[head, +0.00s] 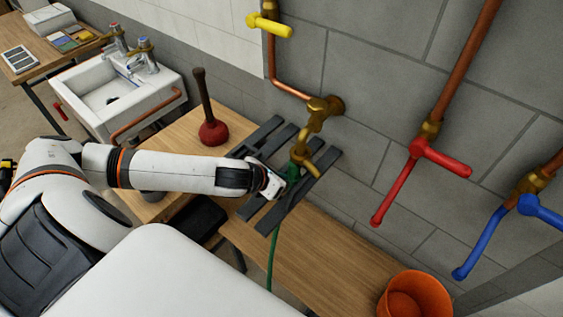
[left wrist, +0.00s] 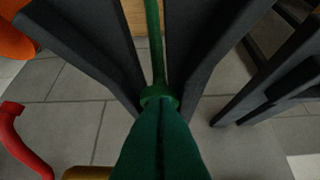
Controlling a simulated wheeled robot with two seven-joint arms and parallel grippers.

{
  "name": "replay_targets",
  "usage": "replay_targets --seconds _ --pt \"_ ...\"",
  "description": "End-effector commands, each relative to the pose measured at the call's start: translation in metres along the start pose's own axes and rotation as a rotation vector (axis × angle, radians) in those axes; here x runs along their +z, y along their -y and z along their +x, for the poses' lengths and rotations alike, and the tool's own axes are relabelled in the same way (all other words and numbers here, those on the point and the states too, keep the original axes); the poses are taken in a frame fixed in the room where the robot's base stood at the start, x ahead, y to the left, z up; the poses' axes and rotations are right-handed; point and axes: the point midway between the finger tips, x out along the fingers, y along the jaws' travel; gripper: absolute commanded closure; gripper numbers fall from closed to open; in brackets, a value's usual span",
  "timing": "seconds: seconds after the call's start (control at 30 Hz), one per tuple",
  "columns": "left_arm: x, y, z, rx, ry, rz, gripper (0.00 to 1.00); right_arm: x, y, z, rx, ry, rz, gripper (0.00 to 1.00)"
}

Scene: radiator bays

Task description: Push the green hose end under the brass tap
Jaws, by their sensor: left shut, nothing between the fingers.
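The brass tap (head: 318,110) comes out of the grey block wall, its spout curving down over a dark slatted rack (head: 322,160). The green hose end (head: 292,172) is at the rack, close to the spout and partly hidden by my gripper; I cannot tell whether it is exactly below the outlet. The green hose (head: 275,245) runs down toward the bench front. My left gripper (head: 277,185) is shut and empty beside the hose end; contact is unclear. In the left wrist view the hose collar (left wrist: 160,95) is at centre, beyond a dark green tapered shape. My right gripper is not in view.
A red plunger (head: 213,130) stands on the wooden bench (head: 310,245) left of the rack. Red (head: 420,165) and blue (head: 490,240) taps are to the right. An orange bucket (head: 415,297) is at lower right. A white sink (head: 115,95) is at upper left.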

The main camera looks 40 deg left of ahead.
Motion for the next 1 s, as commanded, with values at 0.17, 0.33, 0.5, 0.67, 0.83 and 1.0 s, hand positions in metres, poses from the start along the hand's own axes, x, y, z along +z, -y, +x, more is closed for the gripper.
replay_targets --seconds 0.17,0.33,0.5,0.67,0.83,1.0 --pt "-0.003 -0.001 0.004 0.002 0.001 0.0 1.0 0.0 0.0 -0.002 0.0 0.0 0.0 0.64" --pt "-0.003 0.0 0.004 0.001 0.001 0.0 1.0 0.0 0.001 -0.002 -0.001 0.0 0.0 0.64" --pt "-0.012 0.0 0.008 0.0 -0.001 -0.003 1.0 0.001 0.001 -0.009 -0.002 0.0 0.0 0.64" --pt "-0.026 0.0 0.023 0.001 -0.001 -0.002 1.0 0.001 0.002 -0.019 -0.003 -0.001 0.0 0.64" --pt "-0.027 0.0 0.027 0.001 -0.002 0.001 1.0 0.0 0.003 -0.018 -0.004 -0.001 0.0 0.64" --pt "-0.028 0.0 0.026 0.001 -0.004 0.0 1.0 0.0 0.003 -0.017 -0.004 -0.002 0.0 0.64"
